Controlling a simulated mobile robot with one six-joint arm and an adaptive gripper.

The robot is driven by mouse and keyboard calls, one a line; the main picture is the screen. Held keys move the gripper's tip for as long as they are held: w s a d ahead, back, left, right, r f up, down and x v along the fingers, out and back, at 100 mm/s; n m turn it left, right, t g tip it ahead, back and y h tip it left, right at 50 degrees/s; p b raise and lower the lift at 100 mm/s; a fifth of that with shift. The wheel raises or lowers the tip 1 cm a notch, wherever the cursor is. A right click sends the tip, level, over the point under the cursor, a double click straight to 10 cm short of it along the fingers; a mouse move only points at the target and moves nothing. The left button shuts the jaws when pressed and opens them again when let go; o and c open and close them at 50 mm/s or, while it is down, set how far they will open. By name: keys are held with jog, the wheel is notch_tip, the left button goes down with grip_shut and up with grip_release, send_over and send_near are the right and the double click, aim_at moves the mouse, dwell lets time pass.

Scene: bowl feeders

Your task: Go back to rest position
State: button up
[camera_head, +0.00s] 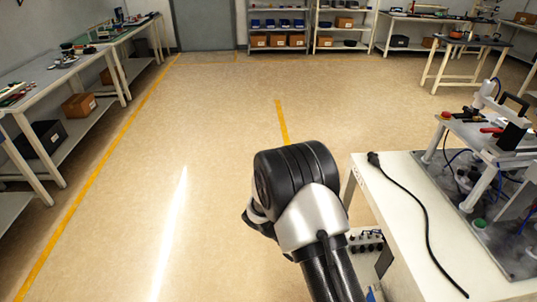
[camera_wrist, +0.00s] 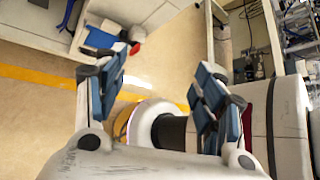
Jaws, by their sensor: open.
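My gripper (camera_wrist: 160,62) shows in the wrist view with its two blue-padded fingers spread wide. Nothing is between the fingertips but a view down to the floor (camera_wrist: 150,70). In the head view my arm is folded low in front, with a black and silver joint near the middle. The gripper itself cannot be made out there; the arm hides it.
A white table (camera_head: 400,215) with a black cable (camera_head: 420,205) and a bowl-feeder rig (camera_head: 490,140) stands close on the right. Workbenches (camera_head: 72,72) line the left wall, shelves (camera_head: 278,28) the back. The floor ahead and left is clear.

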jog(key=s+r+m+t+y, duration=0.1)
jog(key=s+r+m+y, duration=0.3)
jog(key=r, duration=0.5)
jog(key=s+r+m+t+y, duration=0.1)
jog(key=s+r+m+y, duration=0.1)
jog(key=r+m, duration=0.55)
jog(key=s+a+r+m+t+y, duration=0.2)
jog(key=s+r+m+t+y, duration=0.2)
jog(key=s+r+m, duration=0.5)
jog(key=shift+s+a+r+t, duration=0.35)
jog(key=shift+s+r+t, duration=0.1)
jog(key=shift+s+t, duration=0.85)
jog(key=shift+w, duration=0.15)
